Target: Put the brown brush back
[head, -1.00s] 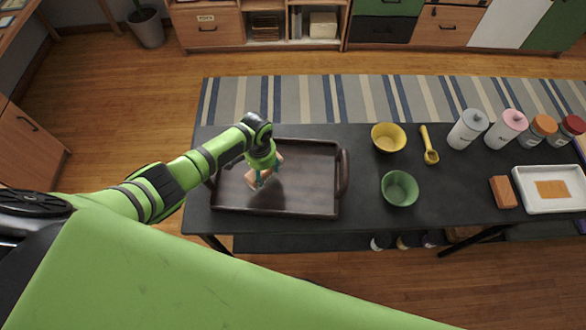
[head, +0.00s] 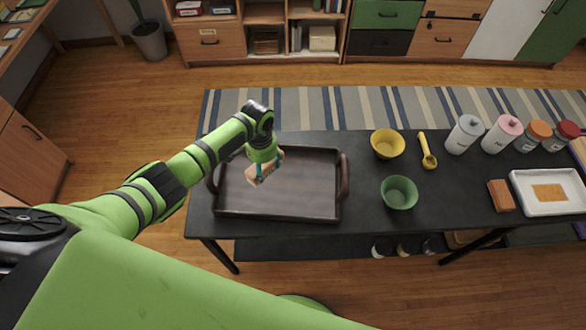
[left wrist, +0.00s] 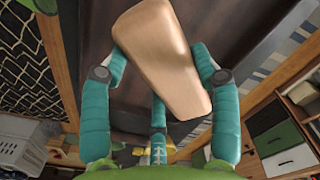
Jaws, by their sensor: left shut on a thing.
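A light brown, smooth block-like thing, apparently the brown brush (left wrist: 160,60), fills the top middle of the left wrist view. No bristles show on the side I see. My left gripper (head: 263,170) is shut on it, with teal fingers on both sides and a third below it in the wrist view. In the head view the gripper and brush are over the left middle of the dark brown tray (head: 310,195). I cannot tell exactly how high they are above it. My right gripper is not in view.
The tray stands at the left end of the black table (head: 360,205). To its right are a yellow bowl (head: 388,143), a green bowl (head: 399,192), a yellow scoop (head: 427,151), a brown block (head: 501,195) and a white tray (head: 530,205). Several jars stand at the back right.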

